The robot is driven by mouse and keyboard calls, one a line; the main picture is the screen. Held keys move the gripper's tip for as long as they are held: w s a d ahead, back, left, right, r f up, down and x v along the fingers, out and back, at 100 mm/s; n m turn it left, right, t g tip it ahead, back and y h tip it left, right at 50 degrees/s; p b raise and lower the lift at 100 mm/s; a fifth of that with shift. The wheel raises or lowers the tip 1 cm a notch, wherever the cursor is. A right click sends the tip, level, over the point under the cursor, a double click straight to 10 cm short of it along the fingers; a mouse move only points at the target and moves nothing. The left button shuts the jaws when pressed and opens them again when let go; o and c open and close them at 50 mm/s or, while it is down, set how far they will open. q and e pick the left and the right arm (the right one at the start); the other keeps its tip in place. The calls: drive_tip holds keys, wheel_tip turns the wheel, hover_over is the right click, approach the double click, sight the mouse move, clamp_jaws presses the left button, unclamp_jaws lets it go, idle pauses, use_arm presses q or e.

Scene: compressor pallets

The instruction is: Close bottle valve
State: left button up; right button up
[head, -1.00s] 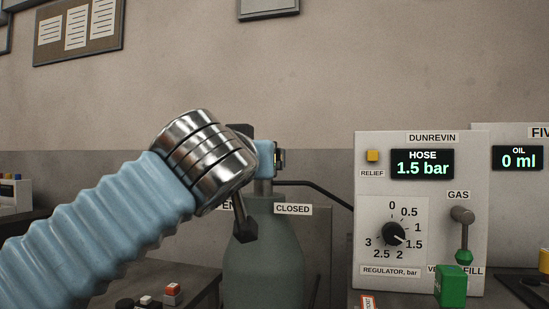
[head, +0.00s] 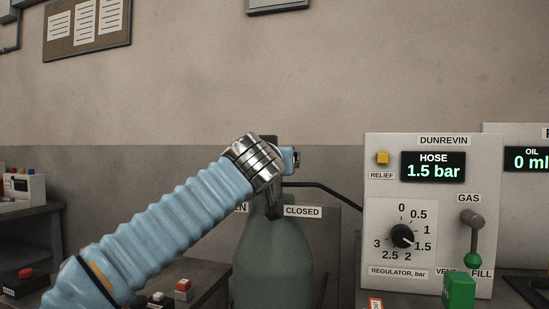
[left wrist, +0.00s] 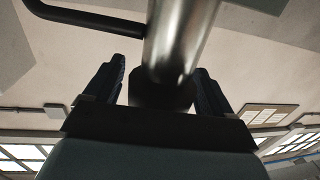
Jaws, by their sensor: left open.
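The grey-green bottle (head: 272,262) stands upright behind my left arm. A dark lever (head: 274,211) at its neck points down, its end just left of the CLOSED label (head: 302,211). The OPEN label (head: 241,208) is mostly covered by my arm. My left gripper (head: 290,160) is at the bottle's top, largely hidden behind my wrist. In the left wrist view my left gripper (left wrist: 158,88) is open, with its dark fingers on either side of a black part (left wrist: 160,92) below a metal cylinder (left wrist: 180,40). Contact cannot be told. My right gripper is not in view.
The DUNREVIN panel (head: 425,205) stands at right, with HOSE reading 1.5 bar. It carries a regulator knob (head: 402,236) and a GAS lever (head: 472,222). A black hose (head: 325,186) runs from the bottle top toward the panel. A bench with buttons (head: 183,288) is low at left.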

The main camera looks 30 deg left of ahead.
use_arm(q)
drive_tip(key=c, duration=1)
drive_tip(key=shift+o, duration=0.2)
